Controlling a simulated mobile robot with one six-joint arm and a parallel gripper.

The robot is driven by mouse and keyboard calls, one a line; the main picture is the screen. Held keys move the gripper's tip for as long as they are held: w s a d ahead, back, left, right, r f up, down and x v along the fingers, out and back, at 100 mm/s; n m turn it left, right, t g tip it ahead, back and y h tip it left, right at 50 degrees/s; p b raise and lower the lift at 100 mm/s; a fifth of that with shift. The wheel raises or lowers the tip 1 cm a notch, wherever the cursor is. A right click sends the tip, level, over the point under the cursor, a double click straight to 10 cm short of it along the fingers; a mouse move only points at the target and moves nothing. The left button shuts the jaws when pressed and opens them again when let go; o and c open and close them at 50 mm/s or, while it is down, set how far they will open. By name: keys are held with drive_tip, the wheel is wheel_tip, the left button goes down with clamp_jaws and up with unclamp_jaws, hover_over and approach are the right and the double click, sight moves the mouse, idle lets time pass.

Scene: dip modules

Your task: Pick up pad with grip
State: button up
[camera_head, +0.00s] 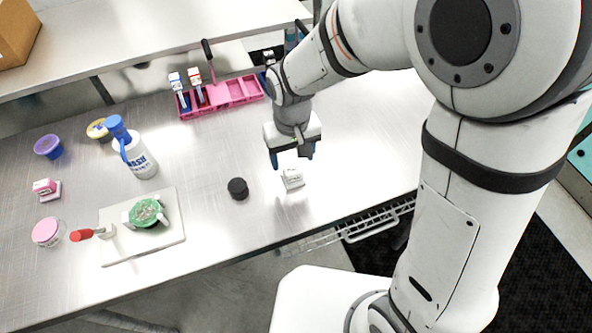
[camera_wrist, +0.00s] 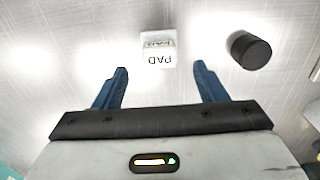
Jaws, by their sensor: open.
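The pad is a small white block (camera_wrist: 158,50) with dark "PAD" lettering, standing on the metal table. In the head view the pad (camera_head: 292,180) is near the table's front edge. My gripper (camera_wrist: 160,72) is open and empty, with its two blue fingers apart. In the wrist view the pad lies just beyond the fingertips, roughly centred between them. In the head view my gripper (camera_head: 291,160) is above and just behind the pad. I cannot tell the exact height gap.
A black cylinder (camera_head: 238,188) stands left of the pad; it also shows in the wrist view (camera_wrist: 250,50). A pink rack (camera_head: 228,94) sits at the back. A wash bottle (camera_head: 140,158) and a white board (camera_head: 128,247) are to the left. The table right of the pad looks clear.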

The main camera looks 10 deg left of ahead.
sight(293, 169)
wheel_tip(293, 169, down, 6)
drive_tip(key=shift+w+r+p, duration=0.1)
drive_tip(key=shift+p, duration=0.55)
drive_tip(key=c, duration=1.1)
